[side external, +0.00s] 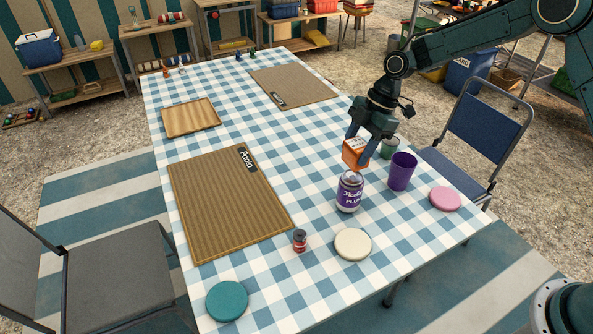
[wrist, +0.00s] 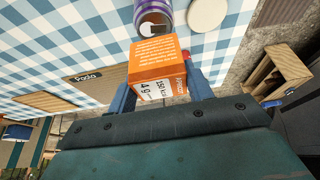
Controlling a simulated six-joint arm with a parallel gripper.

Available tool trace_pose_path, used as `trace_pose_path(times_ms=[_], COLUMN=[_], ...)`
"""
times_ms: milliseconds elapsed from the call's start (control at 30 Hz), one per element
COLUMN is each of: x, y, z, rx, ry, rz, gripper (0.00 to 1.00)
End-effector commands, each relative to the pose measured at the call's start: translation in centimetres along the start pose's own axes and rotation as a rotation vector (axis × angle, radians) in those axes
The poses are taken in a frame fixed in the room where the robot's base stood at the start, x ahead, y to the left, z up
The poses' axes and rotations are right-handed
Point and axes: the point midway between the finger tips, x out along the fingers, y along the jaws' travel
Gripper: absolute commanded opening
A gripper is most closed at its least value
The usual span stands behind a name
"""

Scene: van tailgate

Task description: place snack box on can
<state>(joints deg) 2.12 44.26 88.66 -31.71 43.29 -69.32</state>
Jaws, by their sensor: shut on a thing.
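An orange snack box (side external: 354,153) with a white printed face is held in my gripper (side external: 359,146), whose fingers are shut on its sides. In the wrist view the box (wrist: 155,68) sits between the two fingers (wrist: 160,95). A purple and silver can (side external: 349,192) labelled "PLUM" stands upright on the checked table. It also shows in the wrist view (wrist: 152,20), just beyond the box. In the side view the box is above and behind the can. Whether the two touch is hard to tell, but they look apart.
A purple cup (side external: 401,171) and a green cup (side external: 389,148) stand right of the can. A cream disc (side external: 353,244), a pink disc (side external: 445,198), a small red jar (side external: 299,240) and a teal disc (side external: 227,300) lie around. A large woven mat (side external: 225,215) covers the left.

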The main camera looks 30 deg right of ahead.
Motion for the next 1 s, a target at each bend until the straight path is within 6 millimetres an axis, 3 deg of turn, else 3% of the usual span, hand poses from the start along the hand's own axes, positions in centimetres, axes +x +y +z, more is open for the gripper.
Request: trace_pose_path(times_ms=[167, 500, 967, 1000], x=[0.6, 3.8, 4.2, 4.2], y=[0.0, -0.1, 0.0, 0.0], z=[0.2, 1.6, 1.7, 1.7], rx=[0.001, 0.0, 0.0, 0.0], ry=[0.0, 0.0, 0.0, 0.0], rz=[-0.002, -0.001, -0.001, -0.001], gripper=[0.26, 0.26, 0.26, 0.54])
